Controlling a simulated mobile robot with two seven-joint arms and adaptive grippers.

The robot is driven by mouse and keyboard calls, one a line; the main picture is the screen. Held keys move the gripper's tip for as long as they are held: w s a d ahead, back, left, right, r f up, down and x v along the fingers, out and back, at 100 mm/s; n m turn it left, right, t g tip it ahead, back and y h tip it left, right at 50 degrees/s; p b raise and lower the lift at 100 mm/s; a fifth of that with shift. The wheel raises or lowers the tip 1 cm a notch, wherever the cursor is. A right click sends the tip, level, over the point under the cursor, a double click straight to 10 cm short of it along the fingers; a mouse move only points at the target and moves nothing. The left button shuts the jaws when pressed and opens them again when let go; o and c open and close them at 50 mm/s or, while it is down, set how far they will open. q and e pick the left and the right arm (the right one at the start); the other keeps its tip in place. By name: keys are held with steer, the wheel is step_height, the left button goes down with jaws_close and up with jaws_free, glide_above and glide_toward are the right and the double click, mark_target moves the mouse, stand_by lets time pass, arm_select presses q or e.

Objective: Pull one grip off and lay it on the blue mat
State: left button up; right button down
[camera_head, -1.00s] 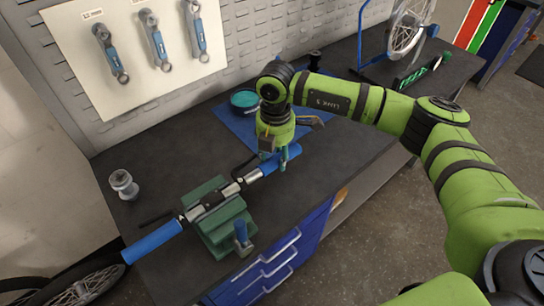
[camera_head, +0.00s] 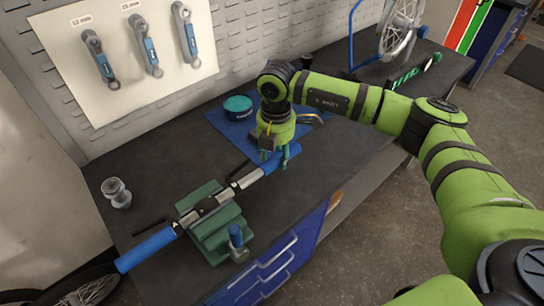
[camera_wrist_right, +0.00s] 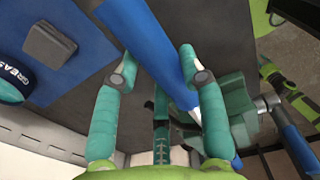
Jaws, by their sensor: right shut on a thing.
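A silver handlebar (camera_head: 213,205) lies across a green vise (camera_head: 212,236). A blue grip (camera_head: 147,248) covers its near left end, and another blue grip (camera_head: 254,155) is at its right end. My right gripper (camera_head: 275,160) is shut around this right-hand grip, which runs between the fingers in the right wrist view (camera_wrist_right: 160,40). The fingers partly hide the grip in the head view. The grip looks in line with the bar. The blue mat (camera_head: 226,126) lies behind my right gripper, and it also shows in the right wrist view (camera_wrist_right: 85,28).
A round teal grease tin (camera_head: 238,106) stands on the mat, and a grey block (camera_wrist_right: 48,43) shows there in the wrist view. A clear jar (camera_head: 116,192) stands on the left of the bench. Wrenches (camera_head: 145,45) hang on the back wall. Part of the mat's front is bare.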

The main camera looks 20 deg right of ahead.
steer(key=shift+w+d+b, duration=0.15)
steer(key=shift+w+d, duration=0.05)
steer(key=shift+d, duration=0.35)
steer(key=shift+w+d+b, duration=0.15)
steer(key=shift+w+d, duration=0.05)
steer(key=shift+d, duration=0.35)
steer(key=shift+d, duration=0.15)
steer(key=shift+w+d+b, duration=0.2)
steer(key=shift+w+d, duration=0.05)
steer(key=shift+d, duration=0.4)
steer(key=shift+w+d+b, duration=0.15)
steer(key=shift+w+d, duration=0.1)
steer(key=shift+d, duration=0.45)
steer(key=shift+w+d+b, duration=0.2)
steer(key=shift+w+d, duration=0.05)
steer(key=shift+d, duration=0.4)
steer(key=shift+r, duration=0.1)
steer(key=shift+w+d+r+p, duration=0.1)
steer(key=shift+d+r+p, duration=0.15)
steer(key=shift+r+p, duration=0.45)
steer(key=shift+w+d+r+p, duration=0.1)
steer(key=shift+d+r+p, duration=0.2)
steer(key=shift+r, duration=0.65)
steer(key=shift+w+d+r+p, duration=0.1)
steer(key=shift+d+r+p, duration=0.05)
steer(key=shift+r+p, duration=0.55)
